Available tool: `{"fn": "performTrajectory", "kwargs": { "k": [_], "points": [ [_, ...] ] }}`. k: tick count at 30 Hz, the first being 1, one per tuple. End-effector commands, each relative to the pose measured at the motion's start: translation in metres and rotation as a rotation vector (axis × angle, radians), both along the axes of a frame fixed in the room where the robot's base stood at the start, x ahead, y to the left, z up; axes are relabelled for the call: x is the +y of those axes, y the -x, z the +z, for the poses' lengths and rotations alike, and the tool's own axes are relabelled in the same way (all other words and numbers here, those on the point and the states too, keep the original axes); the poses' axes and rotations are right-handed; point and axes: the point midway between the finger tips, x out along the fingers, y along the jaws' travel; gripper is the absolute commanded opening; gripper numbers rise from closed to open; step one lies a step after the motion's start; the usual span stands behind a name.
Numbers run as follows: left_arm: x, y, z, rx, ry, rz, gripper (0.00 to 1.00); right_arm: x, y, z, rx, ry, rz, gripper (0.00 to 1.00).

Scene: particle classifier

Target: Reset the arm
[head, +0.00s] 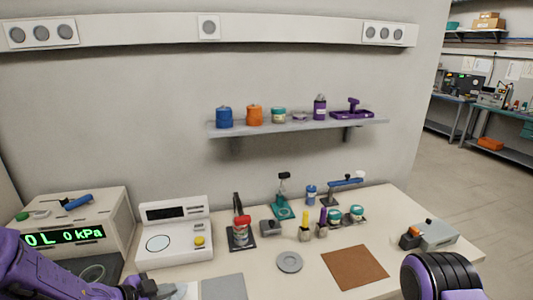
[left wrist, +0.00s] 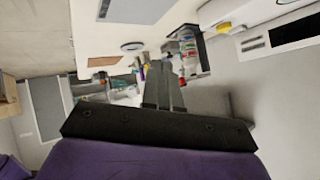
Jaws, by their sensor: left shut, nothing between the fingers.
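My left arm (head: 55,272) is purple and comes in low at the left of the head view. Its dark gripper (head: 148,287) is near the table's front edge, below the white scale. In the left wrist view the two grey fingers (left wrist: 165,88) are together with nothing between them. Part of my right arm (head: 438,276) shows at the lower right of the head view. The right gripper is outside both views.
The table (head: 300,283) holds a white scale (head: 173,234), a pressure box (head: 75,226) reading 0 kPa, a red-lidded jar (head: 241,231), a brown mat (head: 354,267) and a grey box (head: 435,234). A wall shelf (head: 297,125) carries several jars.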

Motion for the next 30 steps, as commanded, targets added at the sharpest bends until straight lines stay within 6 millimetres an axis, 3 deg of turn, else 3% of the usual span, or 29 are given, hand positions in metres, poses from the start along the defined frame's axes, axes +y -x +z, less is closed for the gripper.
{"fn": "performTrajectory", "kwargs": {
  "k": [5, 8, 11, 14, 18, 21, 25, 27, 30],
  "points": [
    [-0.002, 0.001, -0.010, 0.064, 0.196, 0.243, 0.00, 0.000, 0.000, -0.006, 0.000, 0.000, 0.000, 0.43],
    [-0.001, 0.009, -0.031, 0.123, 0.318, 0.424, 0.00, 0.000, 0.000, -0.012, 0.000, 0.000, 0.000, 0.43],
    [0.004, 0.027, -0.067, 0.196, 0.432, 0.647, 0.00, 0.000, 0.000, -0.022, 0.000, 0.000, 0.000, 0.43],
    [0.016, 0.063, -0.121, 0.278, 0.516, 0.926, 0.00, 0.000, 0.000, -0.037, 0.000, 0.000, 0.000, 0.43],
    [0.037, 0.146, -0.201, 0.362, 0.505, 1.313, 0.00, 0.000, 0.000, -0.060, 0.000, 0.000, 0.000, 0.43],
    [0.047, 0.213, -0.244, 0.411, 0.407, 1.492, 0.00, 0.000, 0.000, -0.076, 0.000, 0.000, 0.000, 0.43],
    [0.045, 0.279, -0.281, 0.506, 0.271, 1.548, 0.00, 0.000, 0.001, -0.090, 0.001, -0.001, 0.000, 0.43],
    [0.043, 0.297, -0.293, 0.545, 0.232, 1.542, 0.00, 0.000, 0.001, -0.094, 0.001, -0.001, 0.000, 0.43],
    [0.043, 0.309, -0.297, 0.567, 0.210, 1.543, 0.00, 0.000, 0.001, -0.094, 0.001, -0.001, 0.000, 0.43]
  ]
}}
